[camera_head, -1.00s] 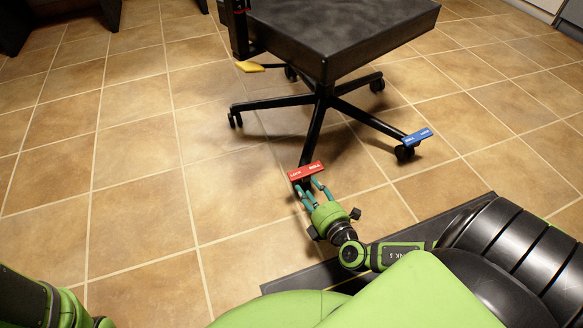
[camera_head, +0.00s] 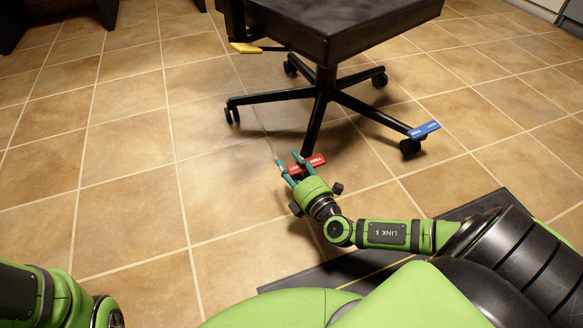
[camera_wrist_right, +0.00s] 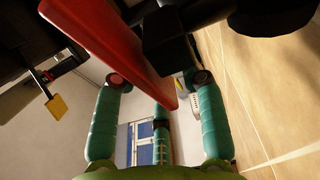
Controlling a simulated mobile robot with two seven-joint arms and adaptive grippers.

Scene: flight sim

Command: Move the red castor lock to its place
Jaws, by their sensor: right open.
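The red castor lock (camera_head: 317,160) is a flat red tab at the near castor of the black office chair (camera_head: 322,90). It also shows in the wrist view as a long red bar (camera_wrist_right: 110,50) at upper left, slanting down between the teal fingers. My right gripper (camera_head: 288,161) is open, with its fingertips at the lock's left part and hiding some of it. In the wrist view its fingers (camera_wrist_right: 160,103) stand apart around the lock's lower end. I cannot tell whether they touch it. My left gripper is out of view; only my left arm shows at lower left.
A blue tab (camera_head: 424,130) sits at the right castor. A yellow tab (camera_head: 244,47) sticks out under the seat at left and also shows in the wrist view (camera_wrist_right: 56,107). The chair's black legs stand behind my right gripper. The tiled floor at left is clear.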

